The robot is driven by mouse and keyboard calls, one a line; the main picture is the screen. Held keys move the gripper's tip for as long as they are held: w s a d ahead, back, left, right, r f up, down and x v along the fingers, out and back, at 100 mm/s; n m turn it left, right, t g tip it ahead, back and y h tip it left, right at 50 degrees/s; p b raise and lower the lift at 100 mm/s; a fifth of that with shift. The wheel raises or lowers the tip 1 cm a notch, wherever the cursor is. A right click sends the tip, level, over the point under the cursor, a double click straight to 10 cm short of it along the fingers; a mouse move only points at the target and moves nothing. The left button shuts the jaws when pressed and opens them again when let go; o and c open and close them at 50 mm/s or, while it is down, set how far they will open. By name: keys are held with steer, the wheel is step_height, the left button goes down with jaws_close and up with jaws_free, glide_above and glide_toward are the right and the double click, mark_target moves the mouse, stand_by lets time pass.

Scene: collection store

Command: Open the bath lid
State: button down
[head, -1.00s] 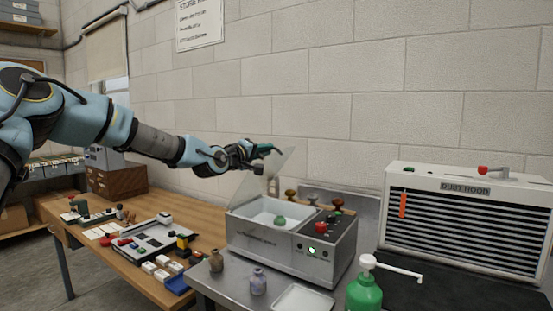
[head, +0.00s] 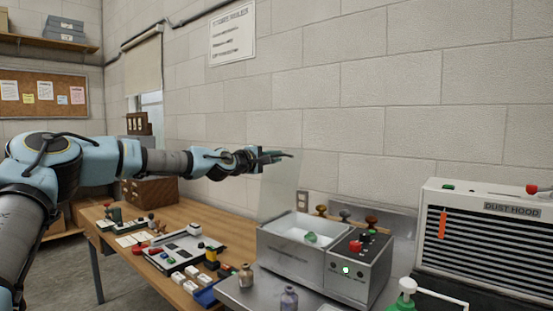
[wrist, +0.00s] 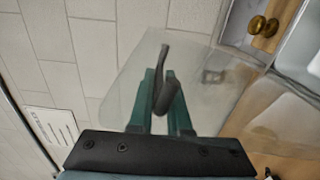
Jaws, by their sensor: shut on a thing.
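The bath (head: 288,264) is a grey metal box with a white basin, on the metal bench in the head view. Its clear lid (head: 279,188) stands about upright at the left side of the basin, so the bath is open. A green lump (head: 310,238) lies in the basin. My gripper (head: 284,156) is at the lid's top edge. In the wrist view my gripper's teal fingers (wrist: 160,100) are shut on the lid's dark handle (wrist: 162,78), with the clear lid (wrist: 215,95) spread behind them.
A control panel with a red knob (head: 355,246) and a lit green button is right of the basin. Small bottles (head: 246,277) stand in front. The dust hood (head: 490,245) is at right. The wooden table (head: 130,210) at left holds many small items. A block wall is behind.

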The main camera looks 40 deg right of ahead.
steer(key=shift+r, duration=0.2)
steer(key=c, duration=0.9)
jaws_free()
steer(key=shift+f, duration=0.1)
steer(key=b+v, duration=0.4)
steer(key=v, duration=0.6)
steer(key=shift+a, duration=0.35)
steer(key=shift+s, duration=0.1)
